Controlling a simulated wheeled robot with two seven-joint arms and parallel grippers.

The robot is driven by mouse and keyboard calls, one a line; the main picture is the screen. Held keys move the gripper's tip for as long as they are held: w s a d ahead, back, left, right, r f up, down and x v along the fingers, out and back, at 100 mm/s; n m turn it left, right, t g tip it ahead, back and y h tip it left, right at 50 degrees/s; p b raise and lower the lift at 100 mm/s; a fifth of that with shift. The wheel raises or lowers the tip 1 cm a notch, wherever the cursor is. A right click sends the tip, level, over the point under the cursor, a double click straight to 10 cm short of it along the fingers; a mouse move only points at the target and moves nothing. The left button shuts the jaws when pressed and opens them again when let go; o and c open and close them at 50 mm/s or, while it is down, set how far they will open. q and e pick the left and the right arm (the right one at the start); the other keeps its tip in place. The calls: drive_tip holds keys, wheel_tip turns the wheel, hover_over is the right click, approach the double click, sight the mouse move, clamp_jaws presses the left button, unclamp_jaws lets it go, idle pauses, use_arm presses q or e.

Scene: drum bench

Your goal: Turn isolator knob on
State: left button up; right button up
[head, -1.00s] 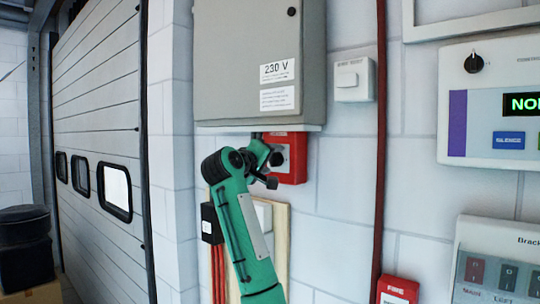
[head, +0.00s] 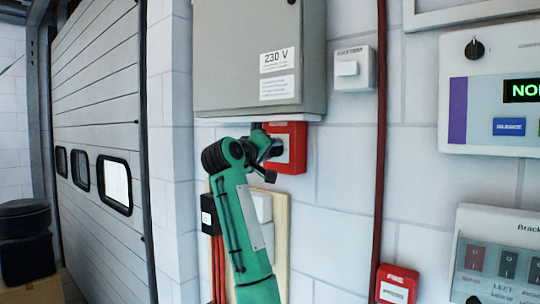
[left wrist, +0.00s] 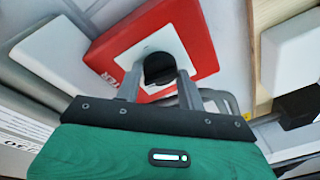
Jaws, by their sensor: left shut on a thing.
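The isolator is a red box (head: 298,160) on the white wall, just below the grey cabinet. The left wrist view shows its red cover (left wrist: 110,48), a pale square plate (left wrist: 205,62) and a round black knob (left wrist: 160,68). My left gripper (left wrist: 159,80) has one finger on each side of the knob and is shut on it. In the head view my left gripper (head: 274,149) is at the front of the box and hides most of the knob. The knob's pointer and plate markings cannot be read. My right gripper is not in view.
The grey cabinet (head: 258,45) with a 230 V label overhangs the box. A white switch (head: 351,70) and a red vertical pipe (head: 381,150) are to the right. A wooden board (head: 282,245) with fittings is below. Control panels (head: 480,135) fill the far right.

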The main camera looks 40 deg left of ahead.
use_arm(q)
drive_tip(key=shift+a+f+m+t+h+b, duration=0.1)
drive_tip(key=shift+m+t+h+b, duration=0.6)
drive_tip(key=shift+m, duration=2.3)
drive_tip(key=shift+f+m+g+h+b, duration=0.1)
drive_tip(key=shift+m+h+b, duration=0.15)
drive_tip(key=shift+m+b, duration=1.9)
drive_tip(key=shift+a+m+t+h+b, duration=0.1)
drive_tip(key=shift+m+t+h, duration=0.3)
drive_tip(key=shift+m, duration=3.45)
drive_tip(key=shift+d, duration=0.1)
drive_tip(key=o, duration=1)
drive_tip(key=shift+c, duration=0.2)
